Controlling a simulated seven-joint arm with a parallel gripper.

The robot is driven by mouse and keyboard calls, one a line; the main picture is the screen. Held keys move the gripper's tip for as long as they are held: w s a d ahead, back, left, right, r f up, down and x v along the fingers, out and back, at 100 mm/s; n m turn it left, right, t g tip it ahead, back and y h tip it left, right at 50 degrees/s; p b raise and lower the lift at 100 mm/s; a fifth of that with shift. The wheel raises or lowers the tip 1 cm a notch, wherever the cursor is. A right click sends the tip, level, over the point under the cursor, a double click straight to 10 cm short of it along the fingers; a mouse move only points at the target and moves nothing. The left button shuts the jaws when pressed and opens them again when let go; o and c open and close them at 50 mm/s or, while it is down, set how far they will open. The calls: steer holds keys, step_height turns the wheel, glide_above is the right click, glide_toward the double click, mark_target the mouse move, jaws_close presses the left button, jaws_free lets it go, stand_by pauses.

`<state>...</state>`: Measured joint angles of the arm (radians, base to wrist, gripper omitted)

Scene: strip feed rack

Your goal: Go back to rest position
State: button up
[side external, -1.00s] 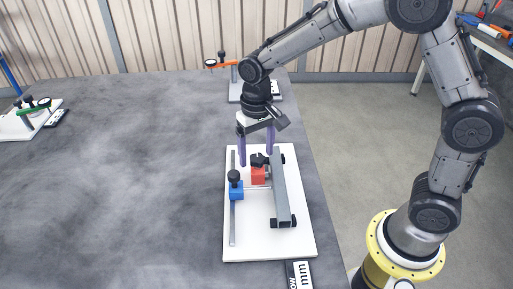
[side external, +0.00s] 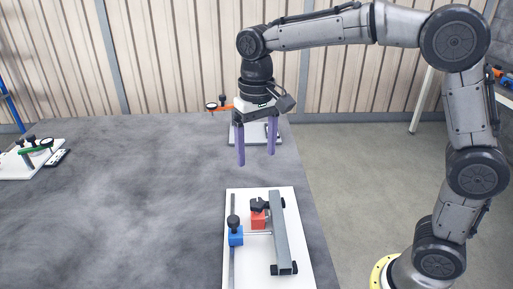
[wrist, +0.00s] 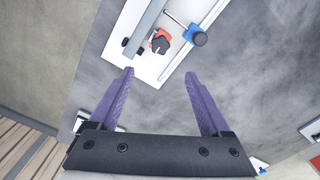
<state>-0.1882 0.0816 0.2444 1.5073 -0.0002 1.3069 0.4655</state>
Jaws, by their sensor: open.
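My gripper (side external: 257,158) has two purple fingers, spread apart with nothing between them. It hangs in the air above and behind the white board (side external: 300,262), clear of everything on it. In the wrist view my gripper (wrist: 160,78) is also open and empty. The board carries a grey bar (side external: 280,232), a red block with a black knob (side external: 258,220) against its left side, and a blue block with a black knob (side external: 236,237) on a thin rail. The red block (wrist: 160,42) and blue block (wrist: 195,36) also show in the wrist view.
Behind my gripper, another white board with an orange-armed fixture (side external: 219,107) stands at the table's far edge. A green-armed fixture (side external: 36,147) is at the far left. The grey table (side external: 120,215) is bare between them. A panelled wall (side external: 170,55) stands behind.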

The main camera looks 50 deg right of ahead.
steer(key=s+d+r+t, duration=0.3)
steer(key=s+d+r, duration=0.3)
steer(key=s, duration=0.4)
steer(key=s+f+n+t, duration=0.1)
steer(key=s+f, duration=0.2)
steer(key=s, duration=0.3)
steer(key=s+d+f+n+t, duration=0.1)
steer(key=s+f+n, duration=0.1)
steer(key=s+f, duration=0.2)
steer(key=shift+s+d+t, duration=0.15)
steer(key=shift+s+t, duration=0.15)
steer(key=shift+s, duration=0.65)
